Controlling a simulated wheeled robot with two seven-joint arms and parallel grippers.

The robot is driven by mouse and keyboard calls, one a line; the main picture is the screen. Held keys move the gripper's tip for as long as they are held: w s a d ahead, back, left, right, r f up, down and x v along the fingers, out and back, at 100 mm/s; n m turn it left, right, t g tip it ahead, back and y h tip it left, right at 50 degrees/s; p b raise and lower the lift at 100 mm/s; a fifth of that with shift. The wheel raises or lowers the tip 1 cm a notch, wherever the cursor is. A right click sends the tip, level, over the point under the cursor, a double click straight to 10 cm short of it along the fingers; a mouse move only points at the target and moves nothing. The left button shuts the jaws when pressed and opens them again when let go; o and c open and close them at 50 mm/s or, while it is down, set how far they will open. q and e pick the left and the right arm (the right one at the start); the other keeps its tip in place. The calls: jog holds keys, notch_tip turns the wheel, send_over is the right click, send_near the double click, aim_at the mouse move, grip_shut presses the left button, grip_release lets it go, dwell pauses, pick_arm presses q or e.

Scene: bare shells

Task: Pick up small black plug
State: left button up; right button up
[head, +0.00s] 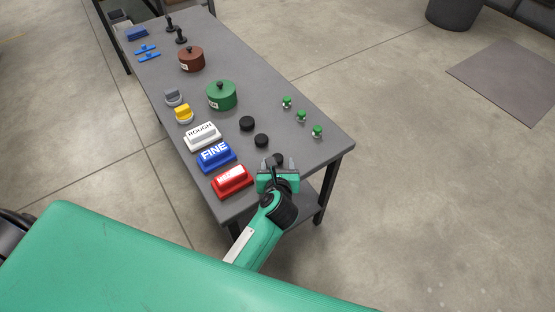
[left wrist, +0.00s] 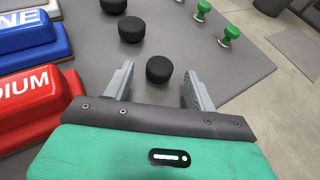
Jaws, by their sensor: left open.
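Three small black plugs stand in a row on the grey table. The nearest black plug (head: 279,158) is just in front of my left gripper (head: 279,168), partly hidden by it. In the left wrist view this plug (left wrist: 159,69) shows at the fingertips, between the lines of the two fingers of the left gripper (left wrist: 158,84). The fingers are apart and nothing is gripped. The middle plug (head: 261,140) and the far plug (head: 246,123) stand beyond it; they also show in the left wrist view (left wrist: 131,29). My right gripper is not in view.
The grey table (head: 315,160) also bears red (head: 232,181), blue (head: 216,157) and white (head: 202,136) labelled blocks left of the gripper. Several green-topped knobs (head: 302,116) stand right. A green lidded pot (head: 221,96) and brown pot (head: 191,59) are farther back.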

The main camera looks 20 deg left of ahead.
aim_at(277, 157)
pick_arm(q)
jog(key=x, duration=0.4)
jog(key=shift+s, duration=0.1)
jog(key=c, duration=1.1)
jog(key=shift+o, duration=0.2)
jog(key=shift+r, duration=0.1)
